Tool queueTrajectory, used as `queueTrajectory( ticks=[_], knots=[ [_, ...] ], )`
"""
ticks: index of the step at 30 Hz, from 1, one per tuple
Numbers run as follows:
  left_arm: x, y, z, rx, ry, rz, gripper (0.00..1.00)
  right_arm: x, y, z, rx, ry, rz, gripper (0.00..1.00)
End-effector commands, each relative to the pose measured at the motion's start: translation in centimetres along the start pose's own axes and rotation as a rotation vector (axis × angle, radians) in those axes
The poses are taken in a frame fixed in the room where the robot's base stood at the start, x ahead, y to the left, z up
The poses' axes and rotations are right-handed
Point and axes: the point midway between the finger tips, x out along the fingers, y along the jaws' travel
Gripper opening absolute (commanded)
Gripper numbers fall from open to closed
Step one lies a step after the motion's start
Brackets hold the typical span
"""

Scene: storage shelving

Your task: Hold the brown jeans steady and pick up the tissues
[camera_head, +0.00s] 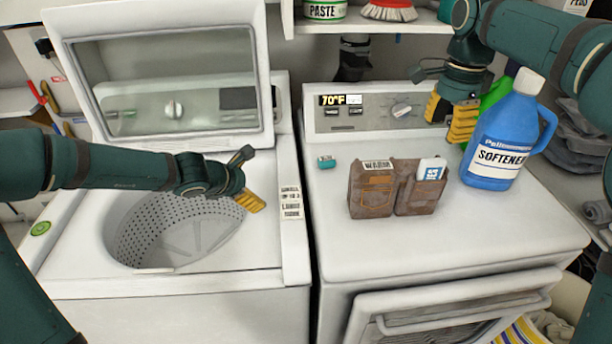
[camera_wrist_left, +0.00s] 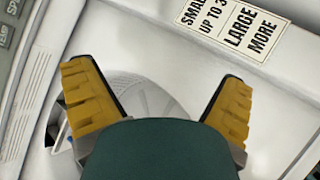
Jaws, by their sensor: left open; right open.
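The brown jeans (camera_head: 371,196) stand folded like a two-part pouch on top of the right-hand machine. A small white and blue packet, likely the tissues (camera_head: 430,171), sticks up from the right pocket. My left gripper (camera_head: 254,202) is over the open washer drum, left of the jeans and apart from them. Its yellow fingers are spread and empty in the left wrist view (camera_wrist_left: 158,95). My right gripper (camera_head: 449,120) is behind and above the jeans, beside the softener bottle, with nothing seen between its fingers.
A blue softener bottle (camera_head: 502,137) stands right of the jeans, with a green bottle (camera_head: 494,94) partly hidden behind it. A small teal object (camera_head: 326,162) lies left of the jeans. The washer lid (camera_head: 165,75) is up. The machine top in front is clear.

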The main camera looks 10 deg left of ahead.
Motion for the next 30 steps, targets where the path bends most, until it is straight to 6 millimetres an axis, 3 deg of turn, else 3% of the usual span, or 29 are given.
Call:
queueTrajectory(
  ticks=[7,15,24,30],
  knots=[
    [0.8,0.3,5.2,0.681,-0.226,0.044,0.97,0.0,0.0,0.0,0.0,0.0,0.0,0.46],
    [0.8,-1.1,9.8,1.419,-0.46,0.18,0.97,0.0,0.0,0.0,0.0,0.0,0.0,0.46],
    [0.0,-4.0,12.9,2.197,-0.713,0.448,0.97,0.0,0.0,0.0,0.0,0.0,0.0,0.46],
    [-0.5,-5.8,13.6,2.586,-0.851,0.656,0.97,0.0,0.0,0.0,0.0,0.0,0.0,0.46]
  ],
)
